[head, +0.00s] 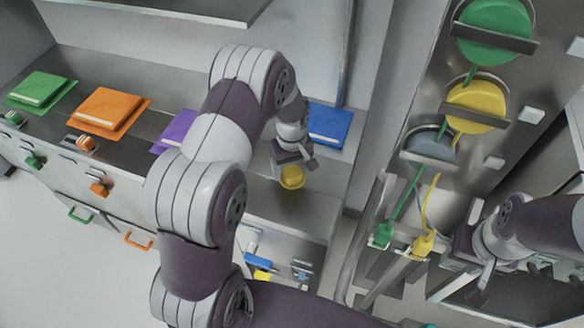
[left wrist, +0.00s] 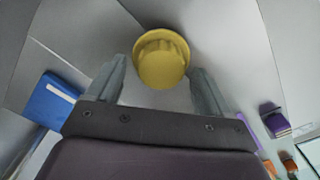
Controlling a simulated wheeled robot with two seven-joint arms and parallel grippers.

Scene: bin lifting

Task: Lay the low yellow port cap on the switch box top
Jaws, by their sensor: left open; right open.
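The low yellow port cap (head: 292,178) sits on a bare grey metal top (head: 262,200), near its front edge. My left gripper (head: 297,161) is open just above and behind the cap. In the left wrist view the cap (left wrist: 161,60) appears between and just beyond the two spread fingertips (left wrist: 160,75), with no clear contact. I cannot tell for sure whether this metal top is the switch box top. My right gripper (head: 484,272) is open at the lower right, beside the rack, and its fingers are partly hard to make out.
Green (head: 40,90), orange (head: 106,108), purple (head: 174,130) and blue (head: 330,124) flat pieces lie along the counter. Cable reels (head: 494,30) hang at right, with a green plug (head: 382,235) and a yellow plug (head: 423,244) below. Blue and yellow parts (head: 258,262) stick out from the front below the cap.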

